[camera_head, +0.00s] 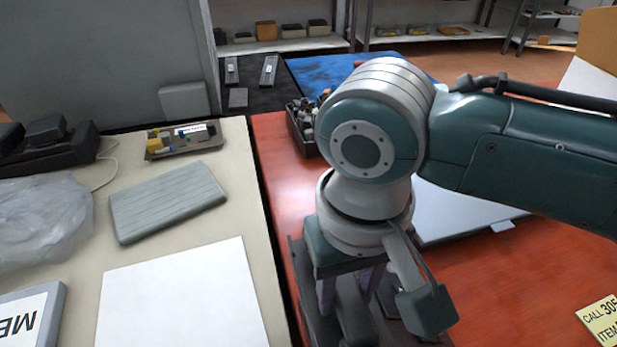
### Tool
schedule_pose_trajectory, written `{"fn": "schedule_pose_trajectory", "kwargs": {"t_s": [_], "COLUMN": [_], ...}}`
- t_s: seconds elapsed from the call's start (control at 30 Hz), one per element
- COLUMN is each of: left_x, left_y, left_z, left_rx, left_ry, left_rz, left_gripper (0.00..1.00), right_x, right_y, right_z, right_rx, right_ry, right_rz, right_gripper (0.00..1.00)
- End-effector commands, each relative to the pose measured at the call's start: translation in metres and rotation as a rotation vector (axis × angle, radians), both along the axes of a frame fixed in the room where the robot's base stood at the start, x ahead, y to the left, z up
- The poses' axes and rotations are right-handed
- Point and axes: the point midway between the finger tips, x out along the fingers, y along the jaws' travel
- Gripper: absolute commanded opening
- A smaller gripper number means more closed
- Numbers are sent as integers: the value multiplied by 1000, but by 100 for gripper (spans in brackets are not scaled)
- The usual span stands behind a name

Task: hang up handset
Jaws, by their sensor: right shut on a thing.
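My right gripper (348,292) comes down from the right arm at the bottom centre, with its two purplish fingers pointing down. It is shut on a dark grey bar, which looks like the handset (352,318). The handset's upper part is hidden by my wrist. Under and around it is a dark grey body (300,275), which looks like the phone base, on the red-orange table. Its lower part is cut off by the frame's bottom edge. I cannot tell whether the handset touches the base. My left gripper is out of view.
A black bin of small parts (303,135) stands behind my wrist. A pale flat panel (450,215) lies right of it, and a yellow note (603,318) at lower right. The cream table at left holds a grey slab (167,200), white sheet (183,300) and plastic bag (40,215).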

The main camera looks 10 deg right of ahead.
Motion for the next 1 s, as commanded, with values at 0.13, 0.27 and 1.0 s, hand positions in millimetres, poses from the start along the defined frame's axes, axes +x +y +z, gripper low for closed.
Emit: {"fn": "schedule_pose_trajectory", "kwargs": {"t_s": [0.13, 0.27, 1.0], "left_x": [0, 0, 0], "left_y": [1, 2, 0], "left_z": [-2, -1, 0], "left_rx": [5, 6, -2], "left_ry": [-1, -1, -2], "left_rz": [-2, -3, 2], "left_gripper": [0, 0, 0], "right_x": [1, 1, 1], "right_y": [1, 0, 0], "right_z": [-6, -5, -3], "right_rx": [1, 1, 1], "right_ry": [-2, -2, -3], "right_rz": [1, 1, 1], "right_gripper": [0, 0, 72]}}
